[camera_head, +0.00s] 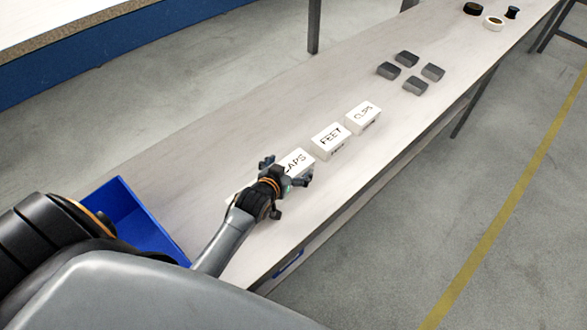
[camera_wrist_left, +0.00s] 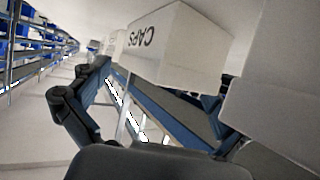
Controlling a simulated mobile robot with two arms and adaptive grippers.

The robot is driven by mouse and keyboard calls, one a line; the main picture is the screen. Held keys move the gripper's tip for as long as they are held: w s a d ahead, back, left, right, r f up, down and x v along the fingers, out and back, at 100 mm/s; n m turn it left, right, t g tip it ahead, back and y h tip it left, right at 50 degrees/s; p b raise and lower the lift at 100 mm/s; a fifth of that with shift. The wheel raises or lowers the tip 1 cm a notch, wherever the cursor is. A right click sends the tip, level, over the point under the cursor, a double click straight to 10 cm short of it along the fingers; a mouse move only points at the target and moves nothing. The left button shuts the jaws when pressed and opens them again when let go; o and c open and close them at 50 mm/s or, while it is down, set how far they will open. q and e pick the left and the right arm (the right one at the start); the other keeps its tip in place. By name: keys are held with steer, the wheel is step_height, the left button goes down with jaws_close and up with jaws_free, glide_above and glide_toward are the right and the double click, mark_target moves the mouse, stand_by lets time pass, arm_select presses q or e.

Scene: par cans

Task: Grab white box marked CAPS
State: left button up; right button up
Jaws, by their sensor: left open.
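My right gripper is not in view.
White boxes marked FEET (camera_head: 330,141) and CLIPS (camera_head: 363,117) stand farther along. Another white box (camera_wrist_left: 278,100) is close on the right in the wrist view. Several dark grey blocks (camera_head: 389,71) lie beyond. A blue bin (camera_head: 125,215) is at the left.

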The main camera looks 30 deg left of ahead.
arm_select(q)
steer(key=c, duration=1.5)
steer(key=shift+r, duration=0.1)
